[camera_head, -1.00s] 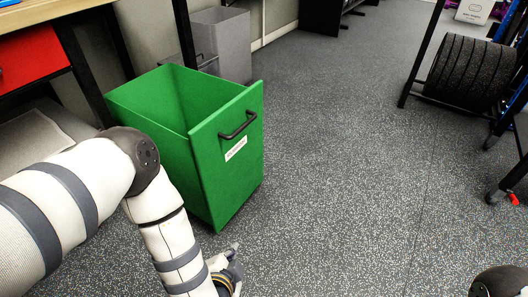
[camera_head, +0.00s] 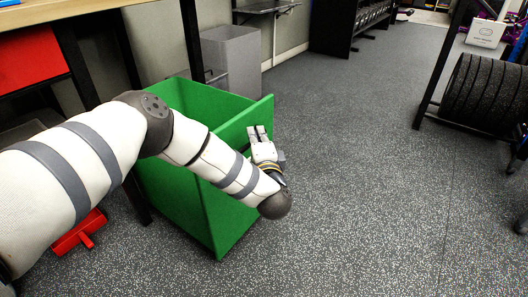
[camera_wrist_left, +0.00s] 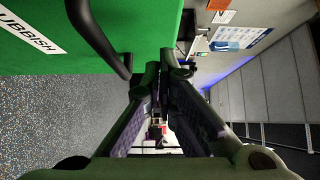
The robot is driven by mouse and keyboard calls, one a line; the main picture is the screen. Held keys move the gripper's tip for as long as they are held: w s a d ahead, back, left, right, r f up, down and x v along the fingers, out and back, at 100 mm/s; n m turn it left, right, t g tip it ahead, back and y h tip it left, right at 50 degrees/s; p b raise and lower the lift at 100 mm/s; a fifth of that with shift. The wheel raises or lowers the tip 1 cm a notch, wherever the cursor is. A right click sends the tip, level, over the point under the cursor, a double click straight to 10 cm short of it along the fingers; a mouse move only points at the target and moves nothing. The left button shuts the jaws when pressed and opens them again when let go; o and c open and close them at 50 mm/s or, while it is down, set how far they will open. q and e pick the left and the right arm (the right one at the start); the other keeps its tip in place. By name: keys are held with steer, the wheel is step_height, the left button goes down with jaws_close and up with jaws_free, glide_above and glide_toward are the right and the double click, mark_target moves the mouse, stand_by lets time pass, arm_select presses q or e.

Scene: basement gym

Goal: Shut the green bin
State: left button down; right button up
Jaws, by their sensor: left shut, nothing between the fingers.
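The green bin (camera_head: 222,225) stands at centre left, pulled out from under the workbench, with its open top showing. Its front panel (camera_wrist_left: 152,28) fills the upper left of the left wrist view, with a RUBBISH label (camera_wrist_left: 35,32) and a black bar handle (camera_wrist_left: 97,38). My left arm crosses in front of the bin and hides much of the panel and handle in the head view. My left gripper (camera_head: 259,131) is shut and empty at the panel's upper right. In the wrist view its fingers are beside the handle, not around it; I cannot tell whether they touch. My right gripper is out of view.
A grey bin (camera_head: 232,60) stands behind the green one. The workbench (camera_head: 115,50) with a red drawer (camera_head: 35,60) is at the left, and a red object (camera_head: 80,235) lies on the floor below. A rack of black weight plates (camera_head: 485,93) stands right. The middle floor is clear.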

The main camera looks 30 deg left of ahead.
mark_target(244, 120)
arm_select(q)
steer(key=shift+a, duration=1.5)
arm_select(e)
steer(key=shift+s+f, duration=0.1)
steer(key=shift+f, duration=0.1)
arm_select(q)
steer(key=shift+r, duration=0.1)
